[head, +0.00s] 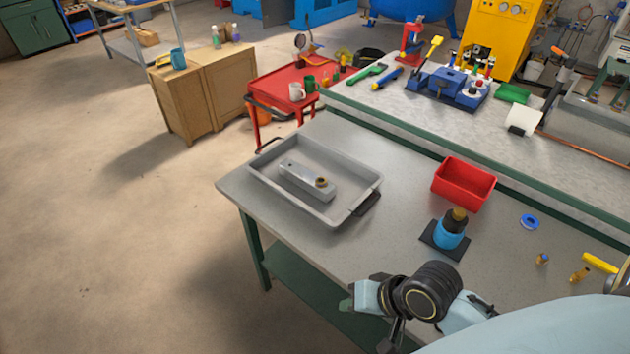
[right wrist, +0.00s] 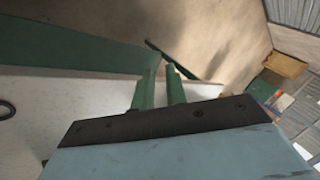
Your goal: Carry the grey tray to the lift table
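The grey tray (head: 272,195) sits flat on the left end of the grey-topped workbench (head: 320,258). It has a black handle at each end; the near one (head: 365,204) faces my right arm. A grey block with a brass-coloured fitting (head: 308,182) lies in the tray. My right gripper (head: 352,298) is over the bench's front edge, nearer to me than the tray and not touching it. In the right wrist view its two green fingers (right wrist: 160,78) are apart with nothing between them. My left gripper is not in view. I cannot tell for certain which table is the lift table.
A red table or cart (head: 272,92) with mugs stands behind the bench's left end. A wooden cabinet (head: 205,95) is farther left. A red bin (head: 463,184) and a blue bottle (head: 449,233) stand on the bench right of the tray. The floor at left is clear.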

